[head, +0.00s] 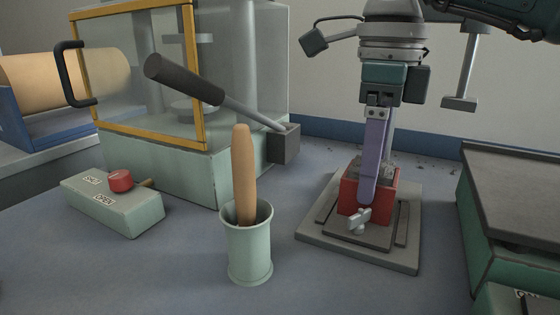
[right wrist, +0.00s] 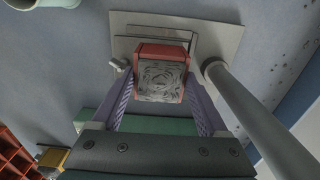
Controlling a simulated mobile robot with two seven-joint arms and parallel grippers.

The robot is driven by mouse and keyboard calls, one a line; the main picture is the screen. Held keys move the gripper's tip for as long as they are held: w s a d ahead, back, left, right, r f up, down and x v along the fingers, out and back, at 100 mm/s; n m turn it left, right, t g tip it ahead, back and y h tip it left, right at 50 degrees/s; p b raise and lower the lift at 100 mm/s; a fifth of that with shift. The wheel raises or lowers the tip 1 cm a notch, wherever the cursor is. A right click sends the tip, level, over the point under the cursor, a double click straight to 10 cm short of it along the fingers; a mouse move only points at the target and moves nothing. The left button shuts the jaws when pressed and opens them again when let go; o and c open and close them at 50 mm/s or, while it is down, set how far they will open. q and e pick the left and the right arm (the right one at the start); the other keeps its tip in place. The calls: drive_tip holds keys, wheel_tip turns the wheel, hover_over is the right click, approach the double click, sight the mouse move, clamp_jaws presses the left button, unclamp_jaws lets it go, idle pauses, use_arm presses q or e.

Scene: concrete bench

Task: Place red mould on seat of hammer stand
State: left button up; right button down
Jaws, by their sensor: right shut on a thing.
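The red mould (head: 350,188) is a small red block with a grey patterned face, which shows in the right wrist view (right wrist: 161,80). My right gripper (head: 371,192) is shut on it, with one finger on each side in the right wrist view. The mould is over the raised middle of the grey hammer stand base (head: 398,258), behind a small clamp screw (head: 358,219). It looks roughly level; I cannot tell whether its underside touches the seat. The stand's round post (right wrist: 255,115) rises beside the gripper in the right wrist view. My left gripper is not in view.
A green cup (head: 248,250) with a wooden-handled tool stands left of the stand. Further left are a switch box (head: 115,205) and a glass-fronted machine (head: 175,160) with a lever. A dark-topped green unit (head: 510,200) stands close on the right.

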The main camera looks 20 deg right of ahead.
drive_tip(key=shift+f, duration=0.1)
unclamp_jaws()
wheel_tip(320, 180, up, 12)
drive_tip(key=p, duration=0.3)
drive_tip(key=shift+r, duration=0.2)
